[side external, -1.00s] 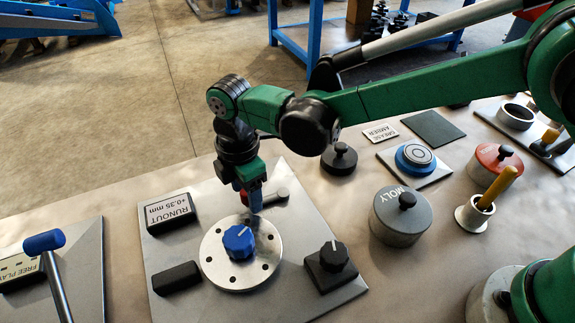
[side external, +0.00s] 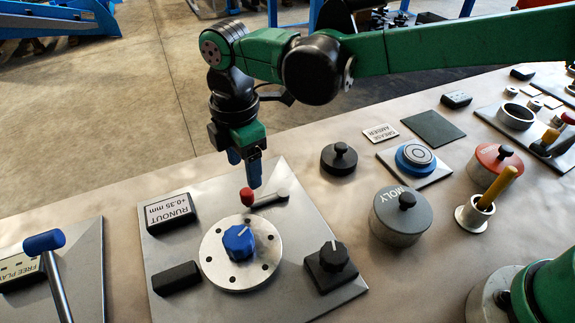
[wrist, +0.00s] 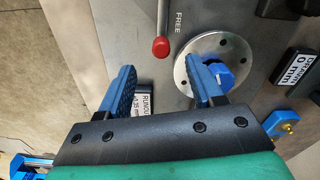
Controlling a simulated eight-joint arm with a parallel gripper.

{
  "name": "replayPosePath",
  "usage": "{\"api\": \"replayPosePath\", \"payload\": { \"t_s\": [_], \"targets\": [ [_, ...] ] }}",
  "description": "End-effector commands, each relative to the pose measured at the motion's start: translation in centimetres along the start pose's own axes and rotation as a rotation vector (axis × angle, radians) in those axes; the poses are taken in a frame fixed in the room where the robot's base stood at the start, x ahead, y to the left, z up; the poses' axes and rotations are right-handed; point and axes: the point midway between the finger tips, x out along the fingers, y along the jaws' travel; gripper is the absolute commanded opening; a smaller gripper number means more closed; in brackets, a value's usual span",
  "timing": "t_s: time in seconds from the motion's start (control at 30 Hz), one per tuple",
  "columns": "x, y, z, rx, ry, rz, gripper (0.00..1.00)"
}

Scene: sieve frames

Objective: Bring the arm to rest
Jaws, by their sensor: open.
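My gripper (side external: 245,165) is in the air above the back edge of the grey metal plate, near the red-tipped lever (side external: 262,197). It is open and empty. In the wrist view its two blue fingers stand apart, and my gripper (wrist: 163,85) has nothing between them. The red lever tip (wrist: 161,47) shows beyond the fingers there. The blue knob (side external: 238,241) on its round metal flange (side external: 222,272) stands in front of my gripper, apart from it. In the wrist view the blue knob (wrist: 217,73) is partly behind the right finger.
A RUNOUT block (side external: 170,212), a black bar (side external: 177,278) and a black dial (side external: 332,264) sit on the plate. To the right stand a grey MOLY pot (side external: 400,220), a black knobbed weight (side external: 339,159) and a red-lidded pot (side external: 493,168). A blue-handled lever (side external: 44,243) rises at left.

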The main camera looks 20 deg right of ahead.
Motion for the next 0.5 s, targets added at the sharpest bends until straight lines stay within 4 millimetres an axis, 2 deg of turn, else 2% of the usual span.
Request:
{"api": "replayPosePath", "payload": {
  "t_s": [0.13,0.27,0.4,0.5],
  "targets": [
    [-2.0,-0.2,3.1,0.174,0.024,0.052,0.59],
    [-4.5,-1.2,7.7,0.454,0.071,0.138,0.59],
    [-6.4,-3.5,12.5,0.774,0.137,0.238,0.59],
    [-7.0,-5.6,15.5,1.0,0.191,0.308,0.59]
  ]
}}
